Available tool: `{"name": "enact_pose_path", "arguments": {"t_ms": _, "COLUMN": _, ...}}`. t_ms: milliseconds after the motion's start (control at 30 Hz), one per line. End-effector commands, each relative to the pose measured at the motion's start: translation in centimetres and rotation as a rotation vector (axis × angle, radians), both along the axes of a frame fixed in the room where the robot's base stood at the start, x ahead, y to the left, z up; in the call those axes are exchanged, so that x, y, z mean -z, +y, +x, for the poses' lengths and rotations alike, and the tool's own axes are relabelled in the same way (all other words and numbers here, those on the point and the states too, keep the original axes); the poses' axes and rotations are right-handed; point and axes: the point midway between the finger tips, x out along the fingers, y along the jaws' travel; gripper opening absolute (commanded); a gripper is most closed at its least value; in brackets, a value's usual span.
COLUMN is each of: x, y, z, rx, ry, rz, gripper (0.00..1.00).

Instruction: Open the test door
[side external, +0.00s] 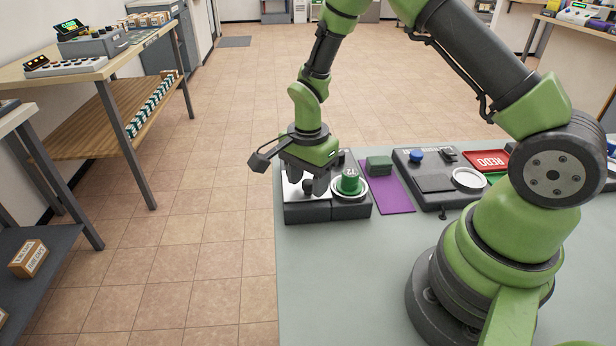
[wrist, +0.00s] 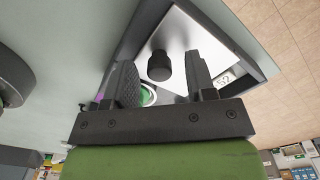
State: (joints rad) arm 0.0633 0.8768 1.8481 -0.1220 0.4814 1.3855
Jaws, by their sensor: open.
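The test door looks like the pale panel (wrist: 185,40) set in a dark box, with a black round knob (wrist: 159,70) standing up from it. In the side view the dark box (side external: 328,210) sits at the table's left edge, the panel (side external: 305,208) partly hidden by my gripper (side external: 307,188). My gripper points down over the panel. In the wrist view my gripper (wrist: 161,62) is open, and the knob shows between its two fingers with a gap on each side. I cannot tell whether the fingertips reach down around the knob. The door looks shut.
A green round piece (side external: 351,182) in a pale ring is on the box's right half. The near part of the table (side external: 350,280) is clear.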

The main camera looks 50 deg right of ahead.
Motion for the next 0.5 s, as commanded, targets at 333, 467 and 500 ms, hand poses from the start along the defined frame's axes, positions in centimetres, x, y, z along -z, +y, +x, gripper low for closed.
{"name": "enact_pose_path", "arguments": {"t_ms": 333, "x": -4.3, "y": 0.0, "z": 0.1, "rx": 0.000, "ry": -0.007, "rz": -0.001, "gripper": 0.51}}
{"name": "enact_pose_path", "arguments": {"t_ms": 467, "x": -6.9, "y": 0.0, "z": 0.1, "rx": 0.000, "ry": -0.007, "rz": -0.001, "gripper": 0.51}}
{"name": "enact_pose_path", "arguments": {"t_ms": 500, "x": -7.5, "y": 0.0, "z": 0.1, "rx": -0.001, "ry": -0.006, "rz": -0.001, "gripper": 0.51}}
